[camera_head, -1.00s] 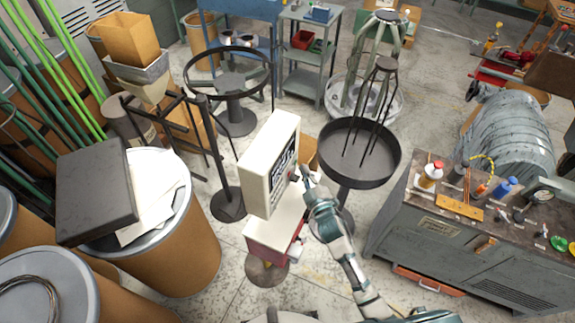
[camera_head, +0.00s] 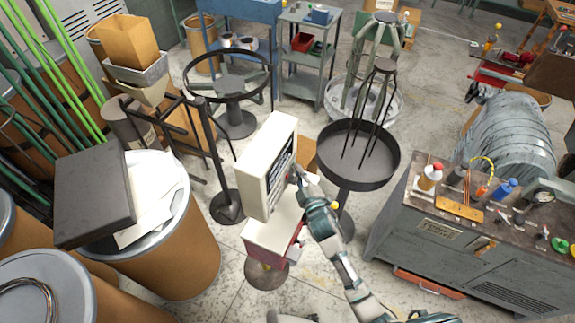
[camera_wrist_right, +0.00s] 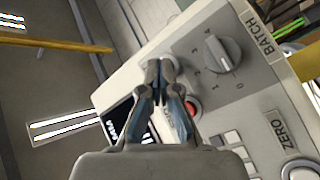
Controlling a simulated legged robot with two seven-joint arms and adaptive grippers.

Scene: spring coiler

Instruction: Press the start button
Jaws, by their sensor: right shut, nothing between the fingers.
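The cream control box (camera_head: 268,168) stands on a red and white base, its button panel facing right in the head view. My right gripper (camera_head: 296,173) is at that panel, shut and empty. In the right wrist view its closed fingertips (camera_wrist_right: 160,66) are over the panel's upper part, in front of a pale round part; I cannot tell whether they touch it. A red button (camera_wrist_right: 193,107) shows partly behind the right finger. A grey dial (camera_wrist_right: 218,53) marked with numbers is to the right. No start label is readable. My left gripper is not in view.
A black round tray on a stand (camera_head: 358,155) is close to the right of the gripper. A grey workbench (camera_head: 450,245) with bottles and tools stands further right. Fibre drums (camera_head: 175,250) are at the left. Some concrete floor is open in front of the bench.

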